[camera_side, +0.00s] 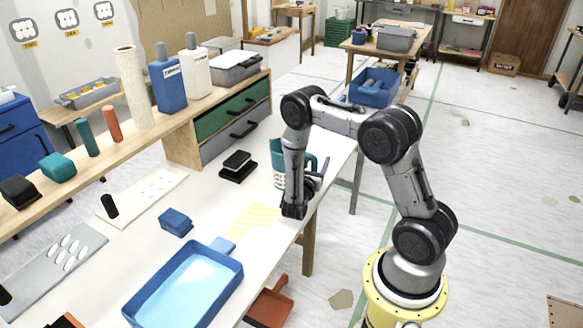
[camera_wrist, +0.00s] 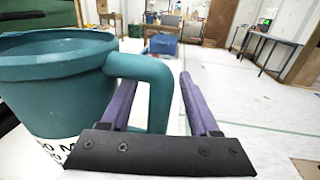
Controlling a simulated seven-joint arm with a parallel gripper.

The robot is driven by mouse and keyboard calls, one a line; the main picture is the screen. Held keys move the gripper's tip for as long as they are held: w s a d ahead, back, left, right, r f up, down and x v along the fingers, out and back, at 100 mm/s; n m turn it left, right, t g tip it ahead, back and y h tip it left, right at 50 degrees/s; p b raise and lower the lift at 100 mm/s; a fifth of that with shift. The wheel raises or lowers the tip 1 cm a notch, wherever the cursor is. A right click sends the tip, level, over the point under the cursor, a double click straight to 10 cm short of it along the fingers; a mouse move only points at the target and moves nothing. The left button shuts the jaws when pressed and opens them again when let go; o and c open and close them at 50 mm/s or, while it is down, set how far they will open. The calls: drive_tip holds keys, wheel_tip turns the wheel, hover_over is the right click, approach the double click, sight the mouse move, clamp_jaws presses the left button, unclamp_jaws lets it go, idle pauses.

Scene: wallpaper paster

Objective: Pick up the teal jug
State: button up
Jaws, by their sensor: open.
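The teal jug (camera_side: 276,153) stands upright on the white table near its right edge, partly hidden behind my forearm in the side view. In the wrist view the jug (camera_wrist: 50,85) fills the left side, with a white lettered band below its teal rim. Its handle (camera_wrist: 158,95) points toward my gripper. My gripper (camera_wrist: 166,64) is open, with purple fingers. The left finger passes through the handle's loop, and the right finger is outside it with a gap. The handle's upright part lies between them. In the side view my gripper (camera_side: 323,172) is low beside the jug.
A black block (camera_side: 238,166) lies left of the jug, before the drawer unit (camera_side: 235,122). A blue tray (camera_side: 184,290), a small blue block (camera_side: 175,222) and yellow stripes (camera_side: 250,220) are nearer the front. The table's right edge is close to my gripper.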

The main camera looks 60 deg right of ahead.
drive_tip(key=shift+d, duration=0.1)
drive_tip(key=shift+c, duration=0.2)
clamp_jaws()
drive_tip(key=shift+r, duration=0.1)
idle(1.1)
